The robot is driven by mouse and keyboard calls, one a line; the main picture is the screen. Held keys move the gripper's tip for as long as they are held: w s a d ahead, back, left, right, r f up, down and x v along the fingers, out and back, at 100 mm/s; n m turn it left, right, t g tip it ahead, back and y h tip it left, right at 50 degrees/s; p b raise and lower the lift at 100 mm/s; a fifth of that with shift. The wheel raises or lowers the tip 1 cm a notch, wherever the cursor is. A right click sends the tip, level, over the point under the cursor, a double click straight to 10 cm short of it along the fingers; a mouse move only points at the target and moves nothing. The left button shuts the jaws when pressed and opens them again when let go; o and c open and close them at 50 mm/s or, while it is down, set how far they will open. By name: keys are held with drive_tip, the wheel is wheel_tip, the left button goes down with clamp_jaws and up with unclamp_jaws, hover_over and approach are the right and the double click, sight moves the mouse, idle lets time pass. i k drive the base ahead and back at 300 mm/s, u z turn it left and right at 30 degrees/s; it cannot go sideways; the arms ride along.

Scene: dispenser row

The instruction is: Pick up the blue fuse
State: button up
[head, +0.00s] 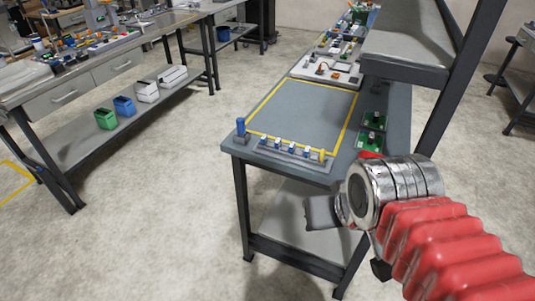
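A blue cylinder (240,126) stands upright on a small dark base at the near left corner of the grey workbench. A grey strip (259,148) along the near edge holds several small blue and white pieces (291,149) in a row, with a yellow piece (322,156) at its right end. I cannot tell which blue item is the fuse. My gripper (320,213) is a dark shape in front of the bench's near edge, apart from the row in the picture. Its fingers are not clear, and I see nothing held in it.
A yellow outline (352,112) marks a bare area of the bench top. Green circuit boards (368,140) lie along the right side, near a raised shelf (405,65) and its dark post. A left bench (95,50) carries clutter, with green and blue bins below. Open floor lies between.

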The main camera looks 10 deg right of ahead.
sight(263, 139)
drive_tip(key=k, duration=0.8)
drive_tip(key=u, duration=0.4)
drive_tip(key=i, duration=0.5)
drive_tip(key=u, duration=0.7)
drive_tip(key=i, duration=1.45)
drive_tip(key=z, duration=0.7)
drive_tip(key=i, duration=0.4)
drive_tip(key=z, duration=0.3)
